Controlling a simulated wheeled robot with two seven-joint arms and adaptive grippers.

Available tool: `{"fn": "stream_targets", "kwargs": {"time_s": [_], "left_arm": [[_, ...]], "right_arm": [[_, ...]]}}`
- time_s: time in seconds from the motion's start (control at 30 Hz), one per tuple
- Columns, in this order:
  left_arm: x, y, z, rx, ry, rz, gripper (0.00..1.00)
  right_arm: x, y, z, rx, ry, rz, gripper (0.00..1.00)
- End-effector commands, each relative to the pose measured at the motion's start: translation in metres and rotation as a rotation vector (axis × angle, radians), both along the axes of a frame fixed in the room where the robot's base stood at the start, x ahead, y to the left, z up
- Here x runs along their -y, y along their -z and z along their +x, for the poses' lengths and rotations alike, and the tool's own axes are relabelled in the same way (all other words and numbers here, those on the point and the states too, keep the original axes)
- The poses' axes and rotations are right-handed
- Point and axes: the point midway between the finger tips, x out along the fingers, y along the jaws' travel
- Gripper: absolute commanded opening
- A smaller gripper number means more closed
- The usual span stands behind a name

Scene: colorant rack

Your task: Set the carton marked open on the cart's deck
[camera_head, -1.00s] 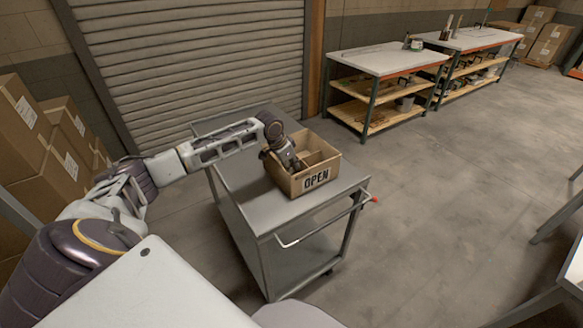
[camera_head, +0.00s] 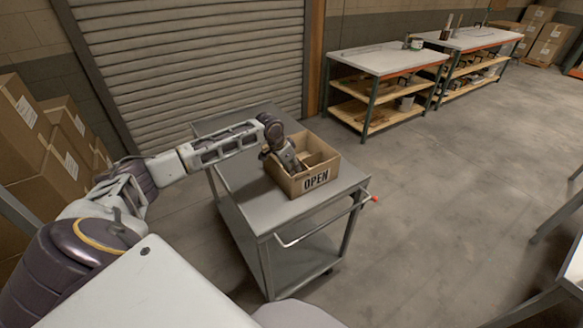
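The open-topped brown carton (camera_head: 316,181) has OPEN lettered on its front side and sits upright on the grey deck of the cart (camera_head: 243,189), toward the handle end. Dividers show inside it. My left arm reaches over the deck from the left, and my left gripper (camera_head: 291,167) points down at the carton's left part, at or just inside its rim. The fingertips are hidden in the carton, so whether they are apart or closed on a wall or divider does not show. My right gripper is out of view.
The cart has a push handle (camera_head: 318,222) at its near end. Stacked boxes (camera_head: 32,150) stand at the left. Workbenches (camera_head: 386,60) with shelves stand at the back right. A roller shutter (camera_head: 190,60) is behind the cart.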

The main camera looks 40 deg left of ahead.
Motion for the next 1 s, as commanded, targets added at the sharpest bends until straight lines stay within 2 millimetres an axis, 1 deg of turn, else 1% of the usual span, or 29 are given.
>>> {"fn": "stream_targets", "kwargs": {"time_s": [0.17,0.37,0.8,1.0], "left_arm": [[0.000,-0.005,-0.001,0.001,0.000,0.000,0.27],[-0.004,-0.021,-0.007,0.001,0.001,0.001,0.27],[-0.013,-0.080,-0.030,0.000,0.000,0.001,0.27],[-0.016,-0.102,-0.038,0.000,0.000,0.000,0.27]], "right_arm": [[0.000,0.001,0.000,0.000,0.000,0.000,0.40],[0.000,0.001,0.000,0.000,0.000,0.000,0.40],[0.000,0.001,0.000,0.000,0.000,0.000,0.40],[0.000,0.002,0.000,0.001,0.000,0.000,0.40]]}}
